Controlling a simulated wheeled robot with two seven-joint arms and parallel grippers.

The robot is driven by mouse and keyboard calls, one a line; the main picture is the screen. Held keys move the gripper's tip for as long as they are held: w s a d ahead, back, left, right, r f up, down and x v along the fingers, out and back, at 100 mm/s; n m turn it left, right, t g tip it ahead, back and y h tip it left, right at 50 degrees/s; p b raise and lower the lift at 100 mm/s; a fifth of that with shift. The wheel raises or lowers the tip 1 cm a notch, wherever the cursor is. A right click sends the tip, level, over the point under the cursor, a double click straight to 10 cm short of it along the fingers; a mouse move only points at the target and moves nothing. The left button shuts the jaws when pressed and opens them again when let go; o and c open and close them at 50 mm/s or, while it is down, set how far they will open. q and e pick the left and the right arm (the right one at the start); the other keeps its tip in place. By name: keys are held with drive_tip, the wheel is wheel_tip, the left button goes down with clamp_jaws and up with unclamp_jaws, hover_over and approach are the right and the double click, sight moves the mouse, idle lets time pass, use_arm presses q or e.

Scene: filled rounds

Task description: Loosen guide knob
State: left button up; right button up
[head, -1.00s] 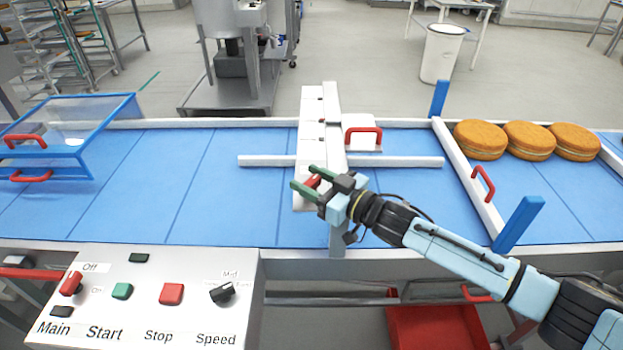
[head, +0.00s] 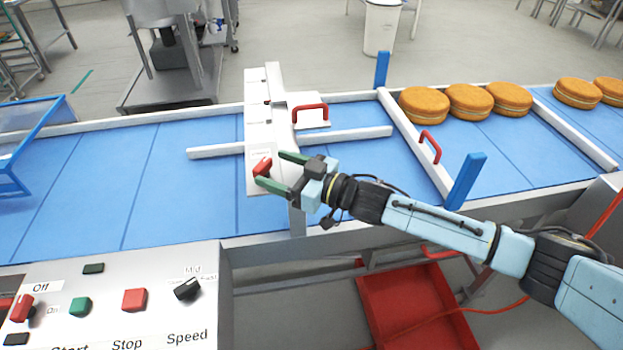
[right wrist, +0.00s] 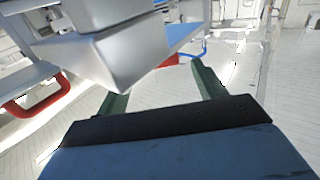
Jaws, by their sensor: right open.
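The guide knob is a small red handle (head: 262,166) on the near part of the white bracket (head: 259,130) that stands across the blue conveyor. My right gripper (head: 269,170) is open, its two green fingers reaching left at the knob, one on the far side and one on the near side. I cannot tell whether they touch it. In the right wrist view the green fingers (right wrist: 160,92) are spread apart, and a bit of red (right wrist: 172,61) shows between them behind a grey block. My left gripper is not in view.
A white guide rail (head: 345,138) runs through the bracket over the blue belt (head: 150,180). A red-handled white block (head: 309,117) sits beside the bracket. Several filled rounds (head: 424,105) wait behind a white gate (head: 412,150) with blue posts. A control panel (head: 120,325) is at lower left.

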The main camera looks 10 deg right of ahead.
drive_tip(key=v, duration=0.9)
drive_tip(key=shift+b, duration=0.35)
